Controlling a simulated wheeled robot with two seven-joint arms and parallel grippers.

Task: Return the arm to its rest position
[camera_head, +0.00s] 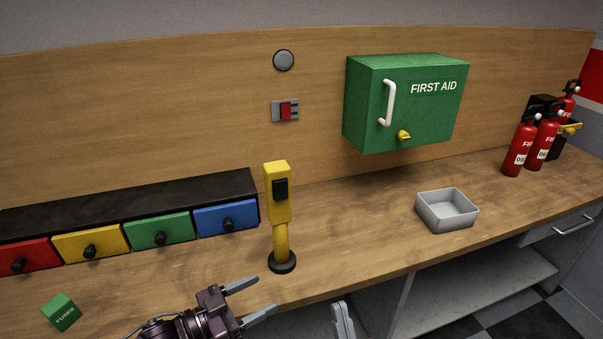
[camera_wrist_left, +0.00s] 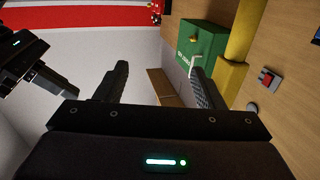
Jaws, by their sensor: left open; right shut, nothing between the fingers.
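My right gripper (camera_head: 343,318) shows only as a grey tip at the bottom edge of the head view, right of the left gripper. It is shut and holds nothing. In the left wrist view a dark part of my other arm (camera_wrist_left: 25,50) is at the upper left.
A yellow post (camera_head: 281,215) stands on the counter just beyond my left gripper. A green fuses box (camera_head: 61,312) lies at left, before coloured drawers (camera_head: 160,232). A metal tray (camera_head: 447,210), first aid cabinet (camera_head: 405,105) and fire extinguishers (camera_head: 520,148) are to the right.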

